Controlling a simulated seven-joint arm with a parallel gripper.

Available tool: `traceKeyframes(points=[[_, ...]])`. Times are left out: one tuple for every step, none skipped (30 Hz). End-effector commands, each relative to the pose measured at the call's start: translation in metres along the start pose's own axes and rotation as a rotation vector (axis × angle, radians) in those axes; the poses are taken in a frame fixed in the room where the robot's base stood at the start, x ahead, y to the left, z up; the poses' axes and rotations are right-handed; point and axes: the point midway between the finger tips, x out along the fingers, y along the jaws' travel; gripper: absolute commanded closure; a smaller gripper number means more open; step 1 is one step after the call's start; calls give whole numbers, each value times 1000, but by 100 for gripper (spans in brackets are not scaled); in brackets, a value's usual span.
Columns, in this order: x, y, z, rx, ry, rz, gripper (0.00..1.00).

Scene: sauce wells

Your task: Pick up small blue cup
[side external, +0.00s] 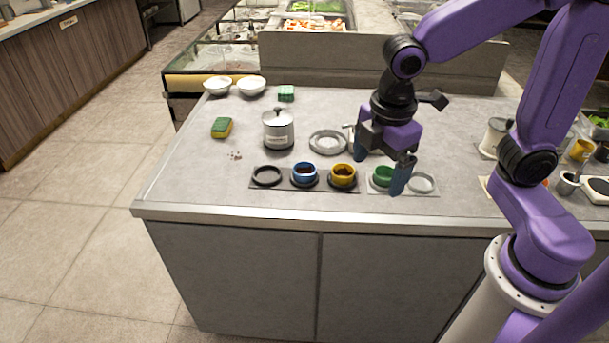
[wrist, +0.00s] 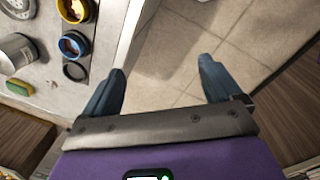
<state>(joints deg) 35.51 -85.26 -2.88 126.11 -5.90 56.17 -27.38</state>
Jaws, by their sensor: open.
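In the wrist view the blue cup (wrist: 73,44) is at the upper left, outside the jaws. My gripper (side external: 378,176) is open and empty, to the right of the blue cup, by the green cup (side external: 382,175) in the side view. In the wrist view my gripper's fingers (wrist: 161,66) are spread, with the counter edge and floor beyond them.
A yellow cup (side external: 343,175) stands right of the blue cup; an empty black ring (side external: 267,175) is left of it. A lidded metal pot (side external: 278,131) and a grey plate (side external: 328,142) stand behind. A sponge (side external: 221,128) lies left. The front-left counter is clear.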

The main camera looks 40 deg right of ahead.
Motion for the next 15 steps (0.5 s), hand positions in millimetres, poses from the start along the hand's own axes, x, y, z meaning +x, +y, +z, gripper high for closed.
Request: traceKeyframes(points=[[1,16,-8,-32,-12,5,8],[1,26,-12,-55,-19,10,8],[1,38,-17,-87,-27,16,8],[1,48,-21,-110,-34,19,8],[2,57,-24,-133,-41,22,8],[2,70,-28,-163,-52,26,8],[3,79,-31,-187,-60,28,8],[4,88,-33,-210,-68,29,8],[6,101,-36,-239,-79,32,8],[6,110,-38,-263,-87,34,8],[8,119,-40,-286,-96,33,8],[9,131,-41,-315,-108,34,8],[11,140,-42,-338,-117,34,8],[12,149,-43,-361,-126,33,8],[14,161,-44,-389,-138,31,8]])
